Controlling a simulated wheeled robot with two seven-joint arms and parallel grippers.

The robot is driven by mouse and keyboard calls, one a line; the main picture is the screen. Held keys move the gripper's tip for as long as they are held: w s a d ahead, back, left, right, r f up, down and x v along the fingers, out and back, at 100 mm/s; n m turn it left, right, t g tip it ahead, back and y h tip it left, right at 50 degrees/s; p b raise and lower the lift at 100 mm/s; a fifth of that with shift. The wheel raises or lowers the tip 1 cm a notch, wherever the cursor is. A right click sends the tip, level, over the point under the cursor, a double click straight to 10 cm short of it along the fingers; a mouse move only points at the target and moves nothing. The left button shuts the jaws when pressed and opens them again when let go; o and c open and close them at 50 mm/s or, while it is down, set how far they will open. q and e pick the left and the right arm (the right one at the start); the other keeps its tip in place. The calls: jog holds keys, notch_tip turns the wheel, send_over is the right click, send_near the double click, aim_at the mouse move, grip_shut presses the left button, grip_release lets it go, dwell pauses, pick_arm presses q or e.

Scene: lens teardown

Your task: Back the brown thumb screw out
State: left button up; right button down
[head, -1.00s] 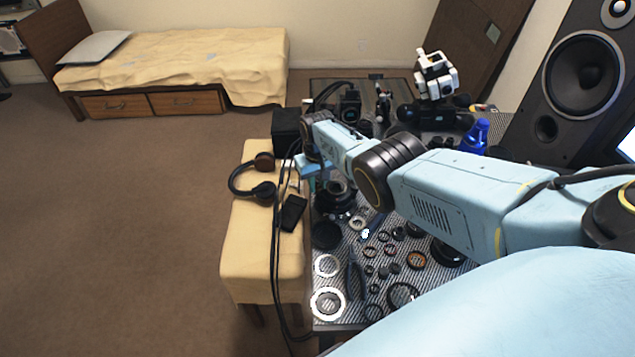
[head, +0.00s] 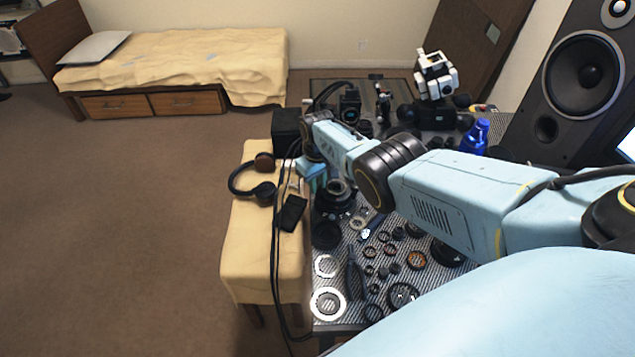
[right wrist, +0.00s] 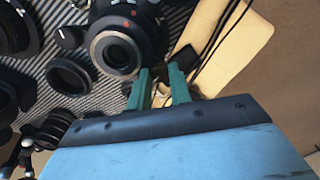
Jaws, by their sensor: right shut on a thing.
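The lens assembly (head: 337,195) stands on the striped mat at the left part of the table; in the right wrist view its dark barrel and round glass (right wrist: 118,50) show close to the fingers. My right gripper (head: 321,186) is at the lens's left side in the head view. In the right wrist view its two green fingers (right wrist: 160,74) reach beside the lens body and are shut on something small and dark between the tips. The brown thumb screw is not clearly seen; the fingers cover that spot. My left gripper is not in view.
Loose rings and caps (head: 388,268) cover the striped mat (head: 340,325). A cream bench (head: 250,250) holds headphones (head: 262,192) and a dark phone-like object (head: 292,213). A blue bottle (head: 476,138) stands at the right back.

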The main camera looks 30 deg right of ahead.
jog(key=c, duration=1.3)
grip_release()
jog(key=shift+o, duration=0.2)
jog(key=shift+r, duration=0.15)
jog(key=shift+r+p, duration=0.9)
jog(key=shift+p, duration=0.2)
notch_tip(320, 180, up, 6)
jog(key=p, duration=0.6)
jog(key=shift+a, duration=0.15)
